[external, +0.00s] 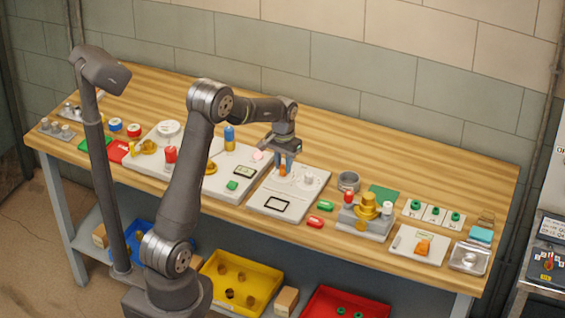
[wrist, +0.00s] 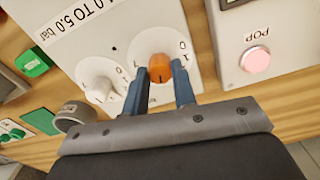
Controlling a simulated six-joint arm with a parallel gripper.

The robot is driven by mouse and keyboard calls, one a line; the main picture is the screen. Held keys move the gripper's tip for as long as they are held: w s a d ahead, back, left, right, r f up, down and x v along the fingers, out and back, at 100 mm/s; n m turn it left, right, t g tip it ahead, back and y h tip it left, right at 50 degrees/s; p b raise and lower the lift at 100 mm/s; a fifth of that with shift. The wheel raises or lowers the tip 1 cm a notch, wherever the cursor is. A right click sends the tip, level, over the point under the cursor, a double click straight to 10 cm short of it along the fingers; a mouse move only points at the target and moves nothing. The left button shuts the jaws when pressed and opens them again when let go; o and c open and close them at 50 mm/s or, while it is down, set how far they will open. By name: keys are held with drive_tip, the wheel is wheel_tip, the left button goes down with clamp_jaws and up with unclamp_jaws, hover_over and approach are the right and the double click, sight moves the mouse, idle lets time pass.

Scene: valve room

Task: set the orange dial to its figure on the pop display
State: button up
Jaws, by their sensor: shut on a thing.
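The orange dial (wrist: 160,68) sits on a round white scale plate on a light panel (wrist: 200,70). My gripper (wrist: 161,85) has its two blue fingers on either side of the dial, shut on it. A dark mark shows on the dial's near edge, but its setting is hard to read. In the external view, my gripper (external: 284,159) reaches down onto the orange dial (external: 282,170). A pink button (wrist: 255,60) labelled POP is on the neighbouring panel. A small display (external: 244,172) is on that panel; its figure is too small to read.
A white dial (wrist: 97,88) stands close beside the orange one. A grey cup (external: 348,181) stands right of the panel. Green and red pieces (external: 315,222) lie nearby. A brass valve block (external: 366,214) stands further right. The back of the bench is mostly clear.

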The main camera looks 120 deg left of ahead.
sight(283, 166)
idle(0.3)
drive_tip(key=o, duration=1)
drive_tip(key=shift+r, duration=0.1)
wheel_tip(283, 166, up, 17)
drive_tip(key=shift+r, duration=0.15)
wheel_tip(283, 166, down, 18)
drive_tip(key=shift+r, duration=0.2)
idle(0.6)
drive_tip(key=shift+r, duration=0.1)
